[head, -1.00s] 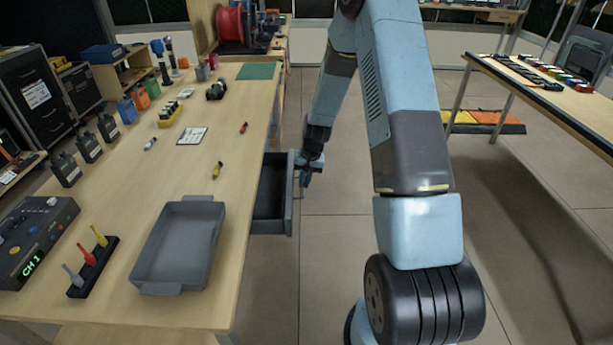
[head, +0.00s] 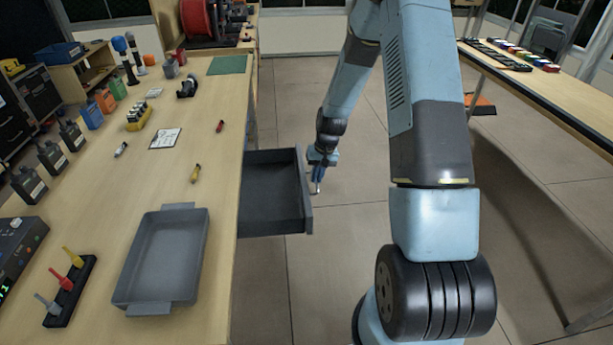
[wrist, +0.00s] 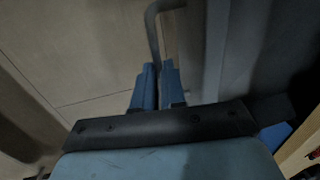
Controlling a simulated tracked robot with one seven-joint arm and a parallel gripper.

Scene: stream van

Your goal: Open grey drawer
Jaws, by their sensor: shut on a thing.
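The grey drawer (head: 270,222) sticks well out from the right side of the wooden workbench, and its dark inside shows empty. My gripper (head: 317,180) is at the drawer's front, on its right side in the head view. In the wrist view my gripper's blue fingers (wrist: 158,85) are close together on the drawer's grey bar handle (wrist: 154,40). The part of the handle between the fingers is hidden.
A grey tray (head: 160,262) lies on the workbench (head: 215,130) near its front right edge. Small tools and bottles stand further left. A second table (head: 545,90) is at the right. The floor (head: 350,235) beyond the drawer front is clear.

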